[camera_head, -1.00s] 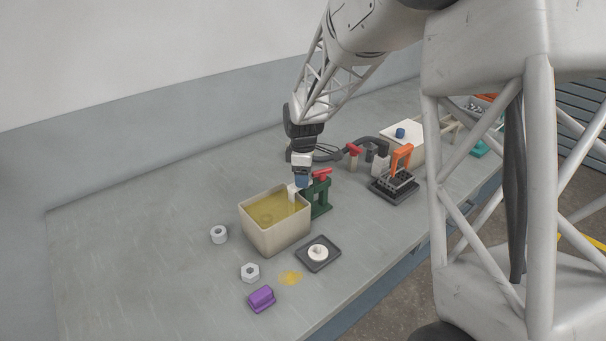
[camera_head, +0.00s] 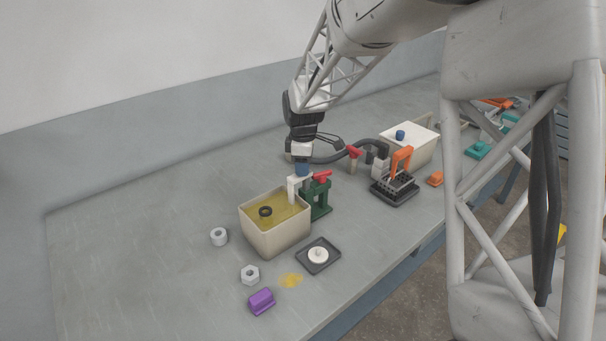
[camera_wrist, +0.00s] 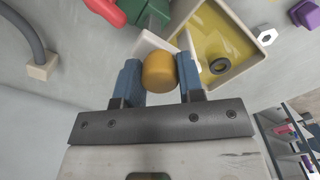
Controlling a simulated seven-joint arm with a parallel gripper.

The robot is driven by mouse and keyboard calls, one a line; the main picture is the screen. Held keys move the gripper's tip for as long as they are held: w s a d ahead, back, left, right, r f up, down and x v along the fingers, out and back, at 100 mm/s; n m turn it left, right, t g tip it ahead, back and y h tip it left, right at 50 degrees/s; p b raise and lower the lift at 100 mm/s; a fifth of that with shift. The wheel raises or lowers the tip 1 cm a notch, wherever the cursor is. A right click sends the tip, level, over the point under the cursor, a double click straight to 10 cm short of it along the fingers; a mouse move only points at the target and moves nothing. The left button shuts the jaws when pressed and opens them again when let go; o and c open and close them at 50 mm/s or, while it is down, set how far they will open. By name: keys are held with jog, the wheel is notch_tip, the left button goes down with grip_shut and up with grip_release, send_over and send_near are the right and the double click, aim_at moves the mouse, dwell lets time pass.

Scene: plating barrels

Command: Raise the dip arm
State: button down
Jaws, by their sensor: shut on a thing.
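The pale dip arm (camera_head: 292,189) rises beside the cream tank (camera_head: 279,239) of yellow liquid and joins the green stand (camera_head: 316,198) at the tank's right. It also shows in the wrist view (camera_wrist: 150,46). My gripper (camera_head: 302,172) is above the dip arm. In the wrist view its blue fingers (camera_wrist: 158,82) are shut on a yellow-orange knob (camera_wrist: 158,72). A dark ring (camera_head: 265,211) shows within the tank's rim, also in the wrist view (camera_wrist: 220,65). I cannot tell whether it touches the liquid. A red handle (camera_head: 322,176) tops the green stand.
A dark tray with a white round part (camera_head: 318,256), a purple block (camera_head: 261,300), a hex nut (camera_head: 250,275) and a grey-white ring (camera_head: 219,236) lie near the tank. A black rack with an orange handle (camera_head: 402,158) stands right. The bench's left is clear.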

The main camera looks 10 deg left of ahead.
notch_tip(320, 180, up, 7)
jog(key=shift+f, duration=0.15)
jog(key=c, duration=0.9)
grip_release()
jog(key=shift+o, duration=0.8)
notch_tip(320, 180, up, 8)
jog(key=shift+f, duration=0.1)
